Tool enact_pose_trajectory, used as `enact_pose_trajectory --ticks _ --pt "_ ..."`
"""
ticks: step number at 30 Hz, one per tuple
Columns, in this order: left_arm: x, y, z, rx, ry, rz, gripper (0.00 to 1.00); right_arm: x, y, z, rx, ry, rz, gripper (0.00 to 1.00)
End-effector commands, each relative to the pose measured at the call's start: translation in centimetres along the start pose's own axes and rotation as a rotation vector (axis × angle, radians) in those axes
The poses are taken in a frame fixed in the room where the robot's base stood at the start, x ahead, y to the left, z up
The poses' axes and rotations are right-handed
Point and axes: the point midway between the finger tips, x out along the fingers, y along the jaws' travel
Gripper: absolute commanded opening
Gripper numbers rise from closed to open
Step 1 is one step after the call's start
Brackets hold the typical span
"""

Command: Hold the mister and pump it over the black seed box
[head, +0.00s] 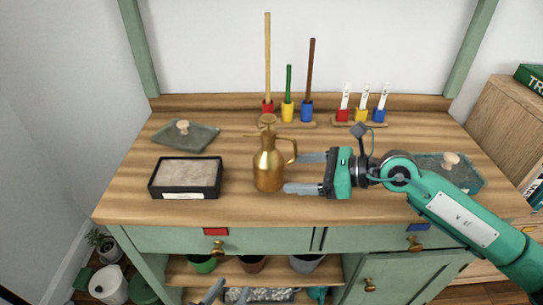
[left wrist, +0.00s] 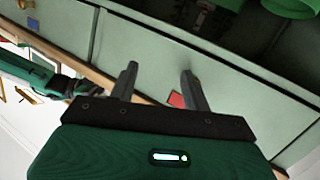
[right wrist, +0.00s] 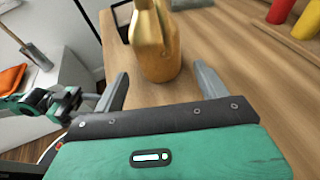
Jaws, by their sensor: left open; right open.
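The brass mister (head: 268,170) stands upright on the wooden worktop, its handle on the right side. The black seed box (head: 207,192), filled with pale soil, lies to its left. My right gripper (head: 292,173) is open just right of the mister, fingers pointing at it. In the right wrist view the mister (right wrist: 158,45) stands ahead of and between the open fingers (right wrist: 160,75), and they do not grip it. My left gripper (head: 230,291) is low in front of the bench, its fingertips at the bottom edge. In the left wrist view it is open and empty (left wrist: 160,70), facing the green drawer fronts.
Tools in coloured holders (head: 287,112) and a rack of labelled tubes (head: 361,112) stand at the back. Grey lidded slabs lie at back left (head: 184,136) and right (head: 465,178), the right one partly behind my arm. Pots (head: 252,263) stand on the shelf below.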

Motion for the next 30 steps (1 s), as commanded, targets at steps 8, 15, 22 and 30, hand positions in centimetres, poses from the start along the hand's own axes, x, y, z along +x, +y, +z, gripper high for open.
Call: enact_pose_trajectory --ticks 8,15,22,30 --pt "-0.9 0.2 2.2 -0.009 -0.153 -0.003 0.48 3.7 0.1 0.2 0.001 -0.002 0.002 0.75" --pt "-1.0 -0.3 2.4 -0.001 -0.196 -0.014 0.48 5.8 0.0 0.1 0.000 -0.001 0.001 0.75" --pt "-1.0 -0.5 2.5 0.001 -0.206 -0.016 0.48 6.2 0.1 0.1 -0.001 -0.001 0.001 0.75" --pt "-1.0 -0.5 2.5 0.001 -0.206 -0.016 0.48 6.2 0.1 0.1 0.000 -0.001 0.001 0.53"
